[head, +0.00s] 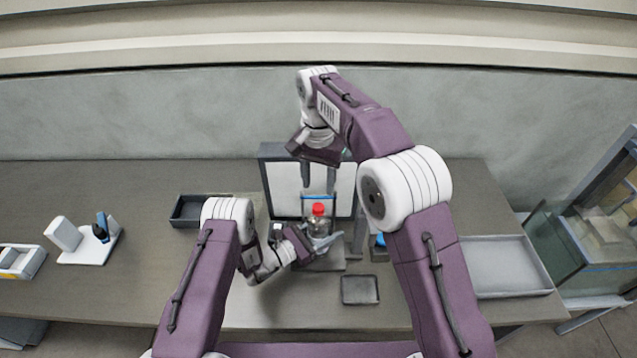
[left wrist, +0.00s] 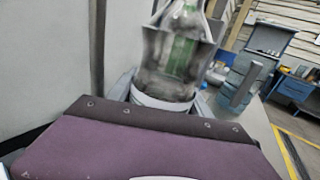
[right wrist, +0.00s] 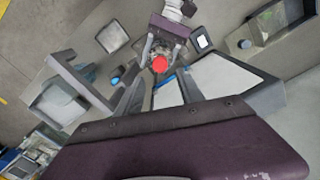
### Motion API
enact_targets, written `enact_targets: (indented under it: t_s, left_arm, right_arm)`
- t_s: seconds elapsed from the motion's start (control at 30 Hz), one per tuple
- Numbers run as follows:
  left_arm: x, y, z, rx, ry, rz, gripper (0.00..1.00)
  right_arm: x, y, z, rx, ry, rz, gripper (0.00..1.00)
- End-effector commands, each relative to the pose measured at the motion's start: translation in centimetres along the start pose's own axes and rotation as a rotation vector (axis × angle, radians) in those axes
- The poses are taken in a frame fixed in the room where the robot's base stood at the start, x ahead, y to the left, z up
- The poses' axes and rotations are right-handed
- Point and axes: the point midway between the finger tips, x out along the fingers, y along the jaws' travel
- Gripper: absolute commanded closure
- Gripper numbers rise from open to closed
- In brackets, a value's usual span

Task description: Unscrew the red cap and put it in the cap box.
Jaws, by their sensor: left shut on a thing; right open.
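A clear bottle (head: 319,228) stands upright on a grey stand with the red cap (head: 318,208) on its top. My left gripper (head: 320,243) is shut on the bottle's body from the left; the bottle also fills the middle of the left wrist view (left wrist: 178,55). My right gripper (head: 318,182) is open, pointing down above the cap. In the right wrist view the red cap (right wrist: 159,64) shows between and beyond the two fingers, apart from them. I cannot tell for sure which container is the cap box.
A dark open box (head: 187,212) is on the table at left, a small flat dark tray (head: 360,290) in front. A large grey tray (head: 508,265) lies at right. A framed pale panel (head: 283,190) stands close behind the bottle. A blue item (head: 380,240) is right of it.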

Motion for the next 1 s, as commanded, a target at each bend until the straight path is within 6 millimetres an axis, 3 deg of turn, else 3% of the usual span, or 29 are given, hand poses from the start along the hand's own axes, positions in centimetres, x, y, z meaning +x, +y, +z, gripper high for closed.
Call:
enact_targets:
  t_s: [0.3, 0.5, 0.8, 1.0]
  left_arm:
    - [0.0, 0.0, 0.0, 0.0, 0.001, 0.0, 1.0]
    - [0.0, 0.0, 0.0, 0.0, 0.001, 0.0, 1.0]
    - [0.0, 0.0, 0.0, 0.0, 0.001, 0.0, 1.0]
    - [0.0, 0.0, 0.0, 0.0, 0.001, 0.0, 1.0]
  right_arm:
    - [0.0, 0.0, 0.0, 1.047, 0.0, 0.0, 0.55]
    - [0.0, 0.0, 0.0, 1.461, 0.0, 0.0, 0.55]
    - [0.3, 0.1, 0.0, 1.58, 0.0, 0.002, 0.55]
    - [3.6, 0.1, 0.0, 1.578, 0.0, 0.005, 0.55]
